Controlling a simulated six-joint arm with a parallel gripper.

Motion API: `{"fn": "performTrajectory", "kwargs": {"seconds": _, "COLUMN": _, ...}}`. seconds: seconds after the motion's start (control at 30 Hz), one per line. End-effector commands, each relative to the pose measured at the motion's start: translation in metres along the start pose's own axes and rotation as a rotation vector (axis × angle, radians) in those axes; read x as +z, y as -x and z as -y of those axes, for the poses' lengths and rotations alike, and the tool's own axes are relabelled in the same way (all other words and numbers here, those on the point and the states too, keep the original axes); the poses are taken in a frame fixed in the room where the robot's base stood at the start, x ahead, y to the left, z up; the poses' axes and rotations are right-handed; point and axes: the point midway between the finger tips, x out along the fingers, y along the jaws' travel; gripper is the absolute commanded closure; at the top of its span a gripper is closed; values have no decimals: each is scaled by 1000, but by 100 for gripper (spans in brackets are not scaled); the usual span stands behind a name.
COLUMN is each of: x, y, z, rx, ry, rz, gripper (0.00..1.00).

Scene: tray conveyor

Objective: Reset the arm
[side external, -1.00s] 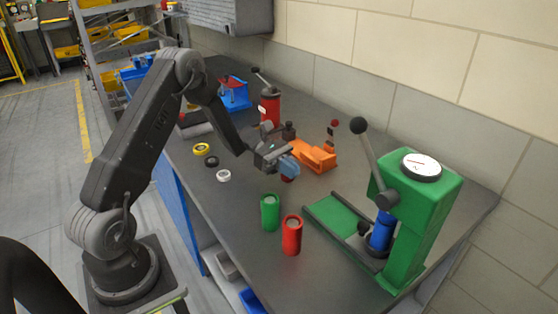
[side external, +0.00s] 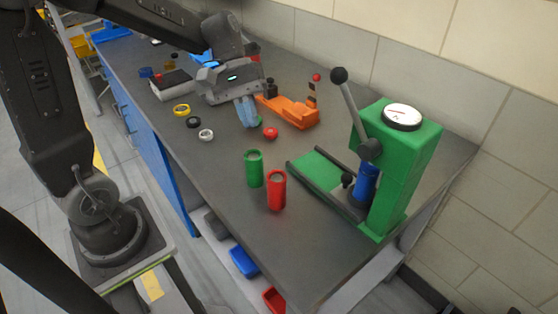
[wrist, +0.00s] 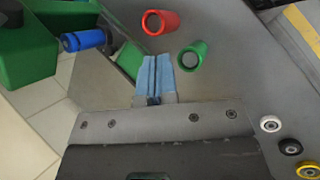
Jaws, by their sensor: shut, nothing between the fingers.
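My gripper (side external: 249,124) has blue fingers and points down above the grey workbench (side external: 230,230). In the wrist view the fingers (wrist: 155,62) are pressed together with nothing between them. A small red cap (side external: 270,133) shows just right of the fingertips in the side view, apart from them. A green cylinder (side external: 254,168) and a red cylinder (side external: 276,190) stand upright on the bench, clear of my gripper. They also show in the wrist view, green (wrist: 192,55) and red (wrist: 160,22).
A green lever press (side external: 400,165) with a blue cylinder (side external: 367,182) stands at the right. An orange fixture (side external: 290,111) lies behind my gripper. Yellow (side external: 181,110), black (side external: 193,123) and white (side external: 206,135) rings lie to the left.

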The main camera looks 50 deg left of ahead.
Motion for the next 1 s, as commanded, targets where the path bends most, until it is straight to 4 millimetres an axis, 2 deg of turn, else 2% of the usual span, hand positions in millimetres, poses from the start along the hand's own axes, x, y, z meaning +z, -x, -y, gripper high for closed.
{"fn": "performTrajectory", "kwargs": {"seconds": 0.03, "x": 18, "y": 2, "z": 3, "rx": -35, "ry": -88, "rz": -73, "gripper": 100}}
{"fn": "performTrajectory", "kwargs": {"seconds": 0.2, "x": 59, "y": 6, "z": 21, "rx": -153, "ry": -372, "rz": -311, "gripper": 100}}
{"fn": "performTrajectory", "kwargs": {"seconds": 0.4, "x": 91, "y": 12, "z": 44, "rx": -261, "ry": -680, "rz": -576, "gripper": 100}}
{"fn": "performTrajectory", "kwargs": {"seconds": 0.63, "x": 104, "y": 17, "z": 58, "rx": -321, "ry": -865, "rz": -744, "gripper": 100}}
{"fn": "performTrajectory", "kwargs": {"seconds": 1.0, "x": 105, "y": 17, "z": 59, "rx": -328, "ry": -886, "rz": -762, "gripper": 100}}
